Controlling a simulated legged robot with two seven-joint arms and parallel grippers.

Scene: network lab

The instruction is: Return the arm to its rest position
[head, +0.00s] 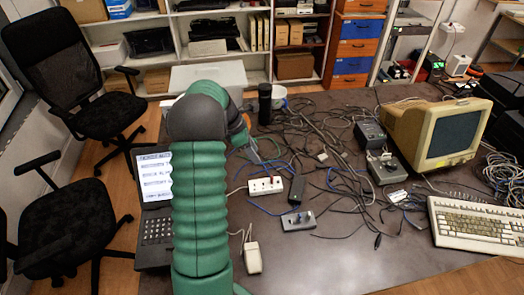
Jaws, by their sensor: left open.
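My left arm, green with a dark grey joint, rises from the bottom of the head view and covers part of the table. Its gripper (252,152) shows small and partly hidden behind the arm, above the cables on the table. It is open, and I see nothing held in it. My right gripper is not in view.
A laptop (155,230) stands left of my arm on the dark table (350,255). Tangled cables, a power strip (265,186), a small grey box (298,221) and a white mouse (252,257) lie to the right. An old monitor (435,130) and a keyboard (475,225) occupy the right side.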

